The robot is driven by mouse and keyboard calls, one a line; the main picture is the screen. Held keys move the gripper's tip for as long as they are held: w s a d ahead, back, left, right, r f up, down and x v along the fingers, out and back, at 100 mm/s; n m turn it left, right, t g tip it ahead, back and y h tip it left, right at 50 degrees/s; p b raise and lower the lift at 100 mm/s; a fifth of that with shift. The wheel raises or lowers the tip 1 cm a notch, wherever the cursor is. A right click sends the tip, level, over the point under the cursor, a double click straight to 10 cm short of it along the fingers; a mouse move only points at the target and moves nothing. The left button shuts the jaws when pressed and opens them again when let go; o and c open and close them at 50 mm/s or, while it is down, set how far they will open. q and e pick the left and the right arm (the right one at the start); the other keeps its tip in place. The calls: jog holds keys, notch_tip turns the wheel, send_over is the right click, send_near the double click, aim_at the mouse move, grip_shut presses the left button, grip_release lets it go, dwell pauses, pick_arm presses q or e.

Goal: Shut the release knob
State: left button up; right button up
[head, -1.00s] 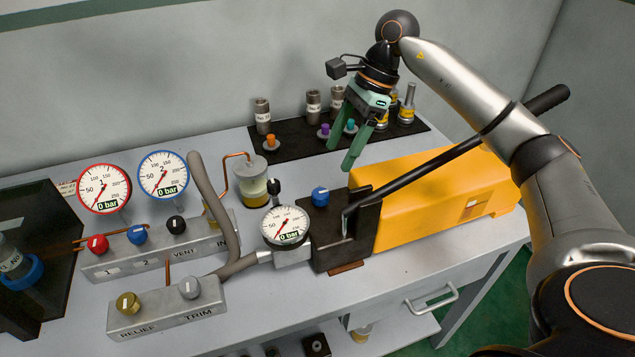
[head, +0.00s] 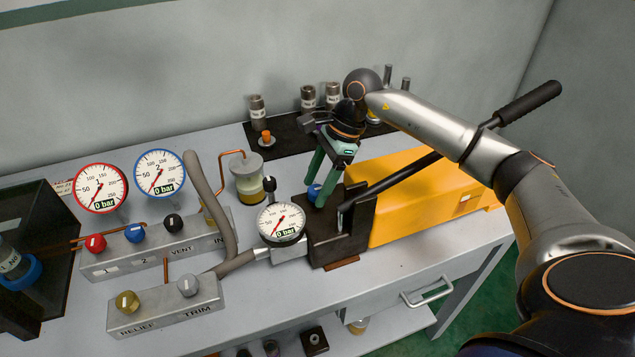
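A blue knob (head: 313,191), which looks like the release knob, sits on top of the dark block (head: 325,238) at the front end of the yellow pump (head: 400,215). It is partly hidden by my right gripper (head: 315,188). That gripper points down, its two green fingers apart and open, with the tips at the knob. One finger is beside the knob and the other passes in front of it. I cannot tell whether they touch it. The knob's pointer mark is hidden. My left gripper is not in view.
The pump's long black lever (head: 440,150) slants up right, under my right arm. A white gauge (head: 281,222) reading 0 bar stands left of the block. A valve manifold (head: 150,250) and a relief/trim box (head: 165,306) are further left. Fittings stand on a black mat (head: 280,145) behind.

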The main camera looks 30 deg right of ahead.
grip_shut()
dwell(0.3)
